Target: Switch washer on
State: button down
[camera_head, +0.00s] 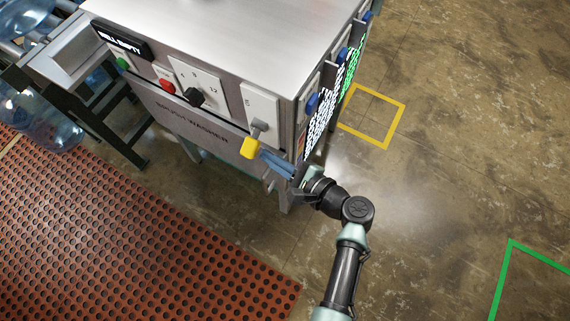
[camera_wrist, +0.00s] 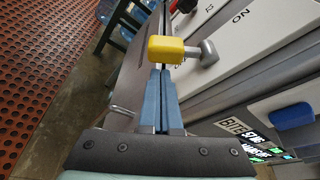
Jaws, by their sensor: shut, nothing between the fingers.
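The jug washer (camera_head: 200,131) is a steel cabinet with controls along its front edge. At the right end of that front is a white switch plate (camera_head: 262,104) with a grey lever (camera_head: 258,127) and a yellow handle (camera_head: 250,147). In the wrist view the yellow handle (camera_wrist: 166,49) sticks out from the plate, and "ON" is printed on the plate. My gripper (camera_head: 264,156) has its blue fingers together and empty. In the wrist view the fingertips (camera_wrist: 160,69) are right at the handle's near edge; whether they touch cannot be told.
A black dial (camera_head: 194,97), a red button (camera_head: 167,86) and a green button (camera_head: 122,63) are left of the lever. Blue parts (camera_head: 312,103) and lit screens line the right side. Clear jugs (camera_head: 50,120) stand left. A perforated red mat (camera_head: 120,230) covers the floor in front.

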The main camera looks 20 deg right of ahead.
aim_at(254, 153)
jog(key=shift+x, duration=1.35)
jog(key=shift+r, duration=0.15)
jog(key=p, duration=0.2)
jog(key=r+m+p, duration=0.1)
jog(key=p, duration=0.1)
jog(key=shift+s+a+r+m+g, duration=0.3)
jog(key=shift+s+a, duration=0.05)
jog(key=shift+a, duration=0.05)
jog(key=m+p, duration=0.1)
jog(key=p, duration=0.1)
jog(key=r+m+g+y+p, duration=0.1)
jog(key=p, duration=0.1)
jog(key=shift+s+a+r, duration=0.2)
jog(key=shift+s+a, duration=0.1)
jog(key=r+m+p, duration=0.1)
jog(key=r+m+g+y+p, duration=0.1)
jog(key=p, duration=0.1)
jog(key=shift+s+a+m, duration=0.2)
jog(key=shift+a+m, duration=0.05)
jog(key=shift+m, duration=0.05)
jog(key=shift+r+m+g+y+p, duration=0.4)
jog(key=shift+r+m+y+p, duration=0.25)
jog(key=shift+m+p, duration=0.3)
jog(key=shift+f, duration=0.1)
